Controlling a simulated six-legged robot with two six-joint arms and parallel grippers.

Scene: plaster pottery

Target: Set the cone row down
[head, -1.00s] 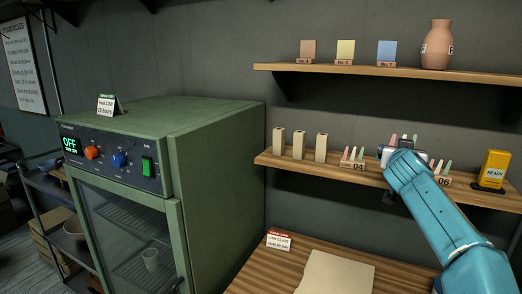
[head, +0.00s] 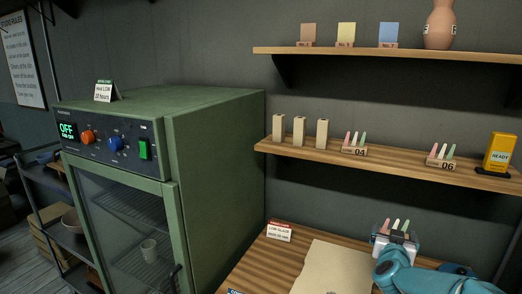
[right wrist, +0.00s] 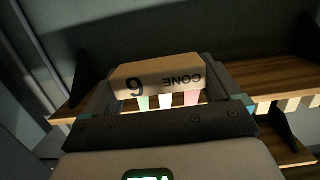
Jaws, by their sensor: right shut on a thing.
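My right gripper (head: 397,238) is shut on a cone row (head: 396,226), whose pink, white and green cones point up in the head view. It is held at the worktable's back right, beside the paper sheet; I cannot tell whether it touches the table. In the right wrist view the row's block (right wrist: 157,78) sits between the fingers, with upside-down CONE lettering and a numeral that is hard to read. Cone rows 04 (head: 354,150) and 06 (head: 441,162) stand on the middle shelf (head: 400,168). My left gripper is out of view.
The wooden worktable (head: 252,272) bears a paper sheet (head: 335,270) and a low-glaze sign (head: 280,232). A green kiln (head: 215,150) stands to the left. The shelf also holds pale blocks (head: 300,130) and a yellow READY device (head: 499,152). A gap lies between rows 04 and 06.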

